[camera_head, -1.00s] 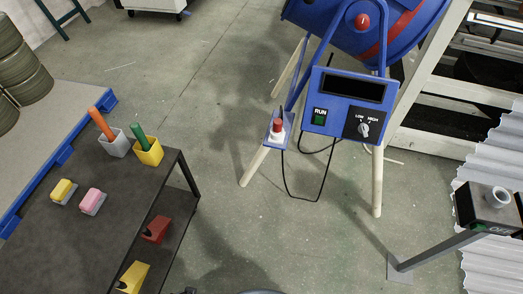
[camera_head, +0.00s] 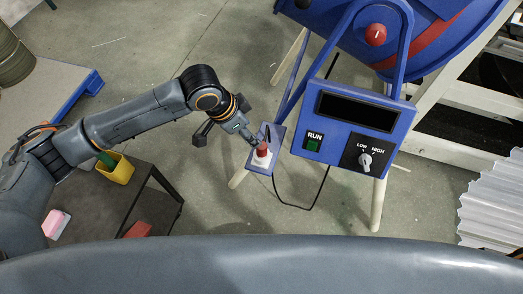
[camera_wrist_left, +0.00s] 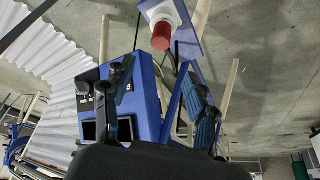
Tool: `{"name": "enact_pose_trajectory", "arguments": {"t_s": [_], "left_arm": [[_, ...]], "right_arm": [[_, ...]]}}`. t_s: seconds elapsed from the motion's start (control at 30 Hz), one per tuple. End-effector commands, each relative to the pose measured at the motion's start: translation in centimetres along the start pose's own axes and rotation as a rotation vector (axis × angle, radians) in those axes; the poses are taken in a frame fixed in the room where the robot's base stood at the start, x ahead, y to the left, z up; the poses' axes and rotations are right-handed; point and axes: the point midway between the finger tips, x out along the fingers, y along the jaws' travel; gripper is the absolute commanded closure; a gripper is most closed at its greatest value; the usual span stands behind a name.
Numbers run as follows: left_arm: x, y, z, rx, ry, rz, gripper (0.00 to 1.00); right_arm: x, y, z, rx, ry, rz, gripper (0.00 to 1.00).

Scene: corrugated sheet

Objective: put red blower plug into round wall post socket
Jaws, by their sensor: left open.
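The red plug (camera_head: 263,152) sits upright in a white holder (camera_head: 261,161) on a small blue shelf beside the blue blower's control panel. The plug also shows in the left wrist view (camera_wrist_left: 161,36), end toward the camera, with its white base behind it. My left gripper (camera_head: 252,141) is open and close to the plug in the head view, where its fingers partly overlap the plug area. In the left wrist view its two dark fingers (camera_wrist_left: 158,70) are apart with nothing held between them. The round post socket and my right gripper are out of view.
The blue blower (camera_head: 385,45) carries a panel with a RUN button (camera_head: 313,143) and a knob (camera_head: 365,159). A black cable (camera_head: 292,205) hangs below. A dark cart with a yellow cup (camera_head: 117,170) stands left. Corrugated sheet (camera_head: 493,205) stands right.

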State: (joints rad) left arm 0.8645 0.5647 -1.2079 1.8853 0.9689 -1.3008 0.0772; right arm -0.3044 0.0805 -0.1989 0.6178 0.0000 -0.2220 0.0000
Motion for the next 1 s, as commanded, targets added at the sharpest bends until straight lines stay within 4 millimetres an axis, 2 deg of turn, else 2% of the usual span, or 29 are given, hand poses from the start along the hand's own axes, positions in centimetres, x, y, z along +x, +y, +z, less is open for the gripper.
{"name": "enact_pose_trajectory", "arguments": {"t_s": [0.1, 0.3, 0.53, 0.8, 1.0], "left_arm": [[2.7, 0.1, 0.0, -0.002, -0.002, 0.002, 0.43], [6.0, 0.1, 0.0, -0.002, 0.001, 0.001, 0.43], [7.6, 0.1, 0.2, -0.002, 0.002, 0.0, 0.43], [11.4, 0.3, 0.9, -0.001, 0.003, 0.0, 0.43], [12.2, 0.2, 1.0, -0.001, 0.003, -0.001, 0.43]], "right_arm": [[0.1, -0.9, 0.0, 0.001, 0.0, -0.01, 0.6], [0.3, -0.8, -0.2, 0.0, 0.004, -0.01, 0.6], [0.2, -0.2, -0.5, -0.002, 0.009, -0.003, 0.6], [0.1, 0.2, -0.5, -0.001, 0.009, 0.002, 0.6], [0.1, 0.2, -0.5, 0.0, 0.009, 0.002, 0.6]]}}
